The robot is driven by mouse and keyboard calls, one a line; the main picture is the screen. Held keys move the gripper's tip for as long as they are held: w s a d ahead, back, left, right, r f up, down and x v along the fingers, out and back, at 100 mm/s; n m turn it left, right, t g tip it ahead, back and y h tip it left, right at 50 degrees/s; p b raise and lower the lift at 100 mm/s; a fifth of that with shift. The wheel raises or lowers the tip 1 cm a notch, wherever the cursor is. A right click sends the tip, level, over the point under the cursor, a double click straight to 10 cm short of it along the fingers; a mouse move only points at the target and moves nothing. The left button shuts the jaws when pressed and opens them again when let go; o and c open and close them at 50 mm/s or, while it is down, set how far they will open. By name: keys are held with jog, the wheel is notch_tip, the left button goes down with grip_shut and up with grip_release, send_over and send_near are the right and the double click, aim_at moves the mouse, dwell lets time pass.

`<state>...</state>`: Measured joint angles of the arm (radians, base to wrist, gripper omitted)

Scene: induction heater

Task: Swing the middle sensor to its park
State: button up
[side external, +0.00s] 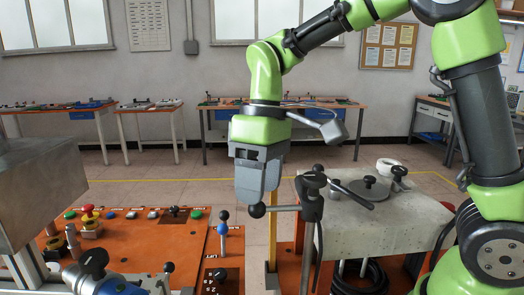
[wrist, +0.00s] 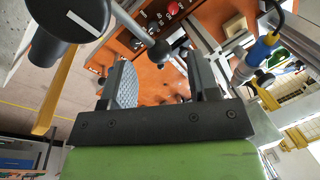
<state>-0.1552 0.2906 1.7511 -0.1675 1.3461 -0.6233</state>
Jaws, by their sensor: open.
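A black swing fixture (side external: 312,197) stands on a post beside the pale block, with a rod ending in a black ball knob (side external: 257,211) to its left. It looks like the middle sensor, but no label shows. In the wrist view its dark cylinder (wrist: 68,28) is at upper left, and the rod runs to the ball knob (wrist: 158,51). My gripper (side external: 258,200) points down over the knob. In the wrist view my gripper (wrist: 160,68) is open, with the knob near the gap between its fingertips and nothing clamped. Whether a finger touches it I cannot tell. The park is not identifiable.
An orange control panel (side external: 140,250) with several buttons lies left. A yellow post (side external: 272,240) is just below. The pale block (side external: 350,222) at right carries a round lid (side external: 368,190) and tape roll (side external: 388,165).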

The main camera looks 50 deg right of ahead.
notch_tip(320, 180, up, 7)
jog(key=d, duration=0.1)
jog(key=shift+w, duration=0.2)
jog(key=shift+d+f, duration=0.1)
jog(key=shift+f, duration=0.05)
jog(key=s+d+f+m+t, duration=0.1)
jog(key=s+d+m+t, duration=0.2)
jog(key=s+m+t, duration=0.4)
jog(key=s, duration=0.6)
jog(key=shift+s+d+f+m+t, duration=0.15)
jog(key=shift+s+d+m+t, duration=0.15)
jog(key=shift+t, duration=0.1)
dwell(1.2)
